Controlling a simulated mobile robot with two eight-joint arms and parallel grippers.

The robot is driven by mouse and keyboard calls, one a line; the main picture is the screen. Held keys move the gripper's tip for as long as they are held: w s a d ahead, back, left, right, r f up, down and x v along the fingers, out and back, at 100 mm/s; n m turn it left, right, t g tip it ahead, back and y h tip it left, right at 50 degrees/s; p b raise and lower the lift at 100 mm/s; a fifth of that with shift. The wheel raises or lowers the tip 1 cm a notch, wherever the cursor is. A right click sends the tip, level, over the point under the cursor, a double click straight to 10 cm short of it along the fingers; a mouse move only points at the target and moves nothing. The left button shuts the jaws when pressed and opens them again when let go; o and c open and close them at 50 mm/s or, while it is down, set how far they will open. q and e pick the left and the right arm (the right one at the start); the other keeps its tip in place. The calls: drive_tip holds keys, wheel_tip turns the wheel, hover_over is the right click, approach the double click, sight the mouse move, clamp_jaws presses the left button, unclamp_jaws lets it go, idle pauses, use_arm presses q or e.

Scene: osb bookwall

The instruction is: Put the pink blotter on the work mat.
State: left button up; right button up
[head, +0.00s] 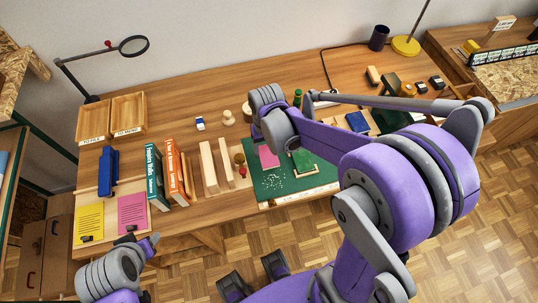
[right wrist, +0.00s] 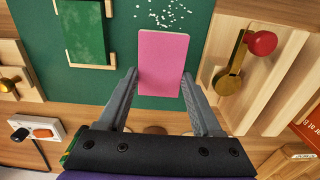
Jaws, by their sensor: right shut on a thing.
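The pink blotter (right wrist: 162,58) is a flat pink rectangle; it also shows in the head view (head: 268,157). My right gripper (right wrist: 160,78) is shut on it, one finger along each side of its near end. The green work mat (head: 271,189) lies under and around the blotter in both views. I cannot tell whether the blotter touches the mat or is held just above it. My right wrist hides the fingers in the head view. My left gripper (head: 143,242) is low at the left, in front of the desk, with its fingers unclear.
White specks (head: 272,181) lie on the mat. A green block in a wooden frame (head: 304,161) is on its right. A brass tool with a red knob (right wrist: 233,65) lies beside the mat. Books (head: 176,172) and wooden blocks (head: 208,167) stand to the left.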

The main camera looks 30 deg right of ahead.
sight(267, 151)
drive_tip(key=shift+f, duration=2)
drive_tip(key=shift+f+b, duration=0.15)
drive_tip(key=shift+b, duration=0.2)
drive_tip(key=o, duration=1.3)
